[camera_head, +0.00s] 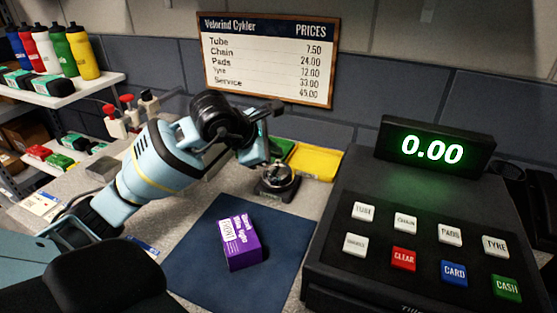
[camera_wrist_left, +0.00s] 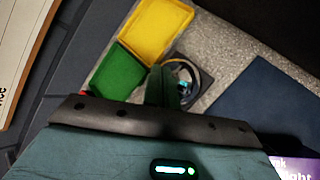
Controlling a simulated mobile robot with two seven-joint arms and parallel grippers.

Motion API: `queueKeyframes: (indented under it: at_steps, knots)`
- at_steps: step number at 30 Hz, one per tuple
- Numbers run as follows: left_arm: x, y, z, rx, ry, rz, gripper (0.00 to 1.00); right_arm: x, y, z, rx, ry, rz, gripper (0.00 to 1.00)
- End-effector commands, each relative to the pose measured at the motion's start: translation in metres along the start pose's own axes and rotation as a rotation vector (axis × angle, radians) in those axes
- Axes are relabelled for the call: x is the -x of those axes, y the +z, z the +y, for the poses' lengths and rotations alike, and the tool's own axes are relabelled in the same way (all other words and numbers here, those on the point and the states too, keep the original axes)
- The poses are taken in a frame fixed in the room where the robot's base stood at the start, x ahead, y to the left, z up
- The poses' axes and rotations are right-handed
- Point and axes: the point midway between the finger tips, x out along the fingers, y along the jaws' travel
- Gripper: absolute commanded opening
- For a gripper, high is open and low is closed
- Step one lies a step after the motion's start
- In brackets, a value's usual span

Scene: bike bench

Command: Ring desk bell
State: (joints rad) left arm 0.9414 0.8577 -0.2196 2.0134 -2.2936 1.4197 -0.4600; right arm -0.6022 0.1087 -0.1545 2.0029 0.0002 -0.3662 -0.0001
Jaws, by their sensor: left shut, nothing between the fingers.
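The desk bell (camera_head: 277,178), a silver dome on a dark base, stands on the counter just behind the blue mat. My left gripper (camera_head: 263,162) points down at the bell's upper left edge. It is shut and empty. Whether the fingertips touch the bell cannot be told. In the left wrist view, the shut fingers (camera_wrist_left: 164,88) cover part of the bell (camera_wrist_left: 187,78), whose rim shows just to their right. My right gripper is not in view.
A purple box (camera_head: 240,242) stands on the dark blue mat (camera_head: 193,262). A yellow tray (camera_head: 316,162) and a green tray (camera_head: 284,150) lie behind the bell. A black cash register (camera_head: 400,205) fills the right side. A shelf with bottles (camera_head: 82,52) stands at left.

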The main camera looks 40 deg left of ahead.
Motion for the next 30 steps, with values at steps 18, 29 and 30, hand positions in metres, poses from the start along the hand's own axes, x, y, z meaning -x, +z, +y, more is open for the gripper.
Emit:
queueKeyframes:
  at_steps: [18, 29, 30]
  knots:
    - [-0.0048, -0.0035, -0.0036, 0.000, -0.001, 0.000, 0.00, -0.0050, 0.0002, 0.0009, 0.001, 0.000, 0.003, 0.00]
    - [-0.0008, -0.0006, -0.0006, -0.001, 0.001, 0.000, 0.00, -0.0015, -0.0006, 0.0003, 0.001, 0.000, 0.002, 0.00]
    - [0.0008, 0.0005, 0.0005, -0.001, 0.001, 0.000, 0.00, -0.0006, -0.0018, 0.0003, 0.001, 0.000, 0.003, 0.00]
